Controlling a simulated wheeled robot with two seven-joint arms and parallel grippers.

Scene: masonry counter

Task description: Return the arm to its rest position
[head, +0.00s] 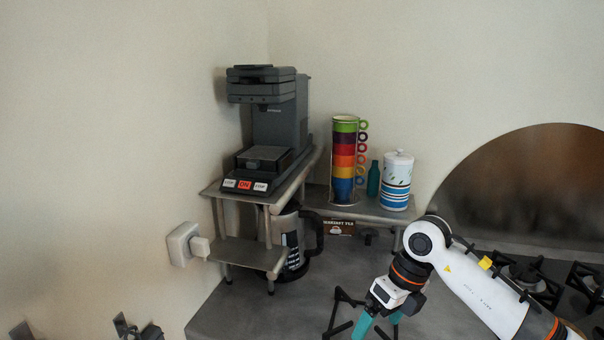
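My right arm (480,290) is white with orange rings and reaches in from the lower right over the counter. My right gripper (379,332) points down at the bottom edge of the head view. Its two teal fingers are spread apart, and nothing shows between them. The fingertips are partly cut off by the frame edge. My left gripper cannot be made out in the head view.
A coffee machine (278,118) stands on a metal shelf (240,254), with a glass carafe (296,243) below. Stacked coloured mugs (344,148), a teal bottle (373,179) and a striped canister (397,182) stand behind.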

